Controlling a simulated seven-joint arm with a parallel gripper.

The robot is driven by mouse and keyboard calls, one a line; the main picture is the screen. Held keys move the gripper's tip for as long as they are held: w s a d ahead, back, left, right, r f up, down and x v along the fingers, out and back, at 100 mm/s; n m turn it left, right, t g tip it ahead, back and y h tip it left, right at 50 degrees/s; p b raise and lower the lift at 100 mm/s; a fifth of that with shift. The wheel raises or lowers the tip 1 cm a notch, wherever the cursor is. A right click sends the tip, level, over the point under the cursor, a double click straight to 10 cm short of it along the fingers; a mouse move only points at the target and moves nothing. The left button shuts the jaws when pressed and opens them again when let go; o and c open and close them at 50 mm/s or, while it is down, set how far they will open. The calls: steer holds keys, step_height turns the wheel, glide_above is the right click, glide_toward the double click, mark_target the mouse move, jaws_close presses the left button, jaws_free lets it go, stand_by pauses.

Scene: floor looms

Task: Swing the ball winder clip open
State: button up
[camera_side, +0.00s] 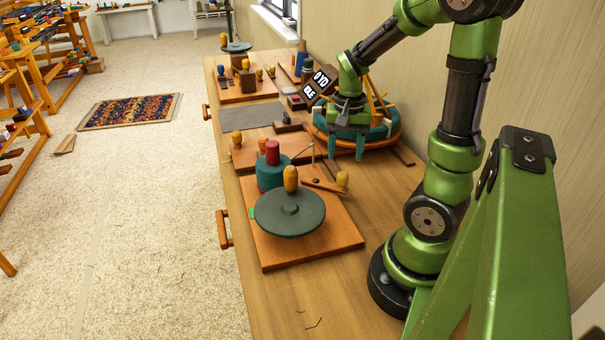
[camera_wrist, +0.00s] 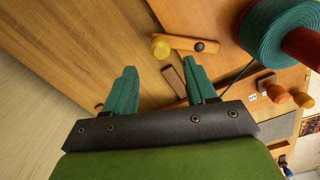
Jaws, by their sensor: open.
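A wooden lever with a yellow knob (camera_side: 325,186), which looks like the winder clip, lies on the near wooden board beside a teal yarn winder (camera_side: 270,178) with a red top. In the wrist view the lever (camera_wrist: 180,43) shows its yellow knob at the left and a dark pivot at the right; the winder (camera_wrist: 272,32) is at upper right. My gripper (camera_side: 346,152) has teal fingers pointing down, beyond the lever and in front of a round turntable. In the wrist view my gripper (camera_wrist: 159,68) is open and empty, apart from the lever.
A dark green disc (camera_side: 290,213) with an upright orange knob stands on the near board. The round turntable (camera_side: 390,142) is behind my gripper. A grey mat (camera_side: 250,116) lies flat farther back.

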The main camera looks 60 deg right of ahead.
mark_target(343, 173)
step_height(343, 173, down, 8)
steer(key=shift+f, duration=0.25)
jaws_close()
stand_by(0.4)
